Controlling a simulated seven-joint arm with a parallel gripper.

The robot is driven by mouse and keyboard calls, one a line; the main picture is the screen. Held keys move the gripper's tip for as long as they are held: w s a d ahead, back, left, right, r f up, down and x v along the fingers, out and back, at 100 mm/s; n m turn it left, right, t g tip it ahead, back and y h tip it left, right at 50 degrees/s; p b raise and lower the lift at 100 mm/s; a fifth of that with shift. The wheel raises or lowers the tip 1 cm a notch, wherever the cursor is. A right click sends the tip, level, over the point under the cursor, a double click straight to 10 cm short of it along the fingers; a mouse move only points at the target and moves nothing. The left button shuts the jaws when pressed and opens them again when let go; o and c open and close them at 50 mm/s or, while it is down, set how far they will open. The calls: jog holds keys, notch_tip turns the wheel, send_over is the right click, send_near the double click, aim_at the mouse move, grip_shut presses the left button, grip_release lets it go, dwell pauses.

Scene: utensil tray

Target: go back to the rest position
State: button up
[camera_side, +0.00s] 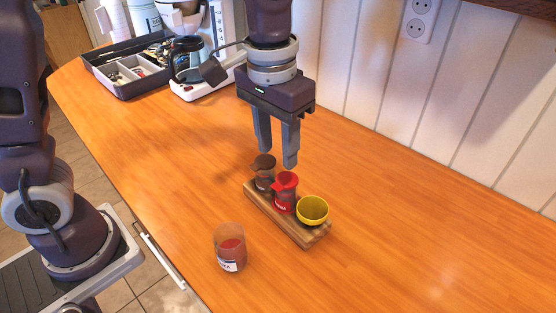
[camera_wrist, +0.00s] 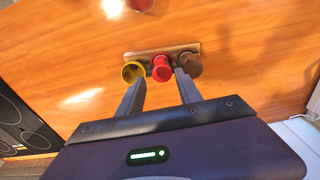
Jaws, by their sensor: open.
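My gripper (camera_side: 277,152) hangs fingers down above the wooden stand, open and empty. Its fingers also show in the wrist view (camera_wrist: 158,84), spread apart with the red-topped jar in the gap beyond them. The wooden stand (camera_side: 305,241) holds a brown-lidded jar (camera_side: 264,173), a red-topped jar (camera_side: 286,192) and a yellow cup (camera_side: 313,210) in a row. In the side view the fingertips are over the brown and red jars, apparently clear of them.
A glass jar (camera_side: 230,248) with red contents and a label stands on the counter in front of the stand. A dark utensil tray (camera_side: 128,90) and a coffee machine (camera_side: 212,88) stand at the back left. The counter's right side is clear.

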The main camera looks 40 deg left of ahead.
jog(key=shift+r, duration=0.1)
jog(key=s+a+r+t, duration=0.2)
jog(key=s+a, duration=0.3)
jog(key=s, duration=0.3)
jog(key=s+a+r+t, duration=0.2)
jog(key=s+a, duration=0.3)
jog(key=s, duration=0.3)
jog(key=shift+s+a+r+t, duration=0.35)
jog(key=shift+t, duration=0.05)
